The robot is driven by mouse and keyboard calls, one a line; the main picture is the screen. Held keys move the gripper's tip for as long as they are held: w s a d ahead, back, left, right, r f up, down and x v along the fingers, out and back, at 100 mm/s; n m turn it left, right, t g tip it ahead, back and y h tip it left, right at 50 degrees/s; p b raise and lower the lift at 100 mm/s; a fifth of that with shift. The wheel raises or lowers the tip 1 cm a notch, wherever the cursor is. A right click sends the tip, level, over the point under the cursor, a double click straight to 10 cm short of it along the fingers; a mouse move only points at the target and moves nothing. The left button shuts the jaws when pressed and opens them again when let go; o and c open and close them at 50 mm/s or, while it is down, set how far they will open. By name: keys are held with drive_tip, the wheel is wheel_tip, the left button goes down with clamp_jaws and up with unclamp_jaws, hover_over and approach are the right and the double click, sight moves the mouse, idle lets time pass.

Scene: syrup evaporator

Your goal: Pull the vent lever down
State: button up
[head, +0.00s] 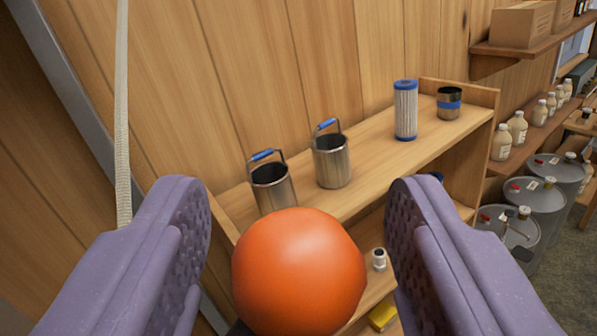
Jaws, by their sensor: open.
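An orange ball-shaped knob (298,270) shows large in the lower middle of the head view. It looks like the end of the vent lever; a bit of dark shaft shows at its lower left, and the rest of the lever is out of view. My gripper (298,225) is open, with one purple finger on each side of the knob. I cannot tell how far the knob lies in depth between the fingers.
Behind stands a wooden shelf (375,163) with two metal pails (331,160), a pleated filter (405,110) and a dark cup (449,103). A pale strap (122,110) hangs at left. Steel drums (535,195) and bottles (517,127) stand at right. A wooden wall backs everything.

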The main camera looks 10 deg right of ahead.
drive_tip(key=shift+s, duration=0.1)
clamp_jaws()
drive_tip(key=shift+f, duration=0.1)
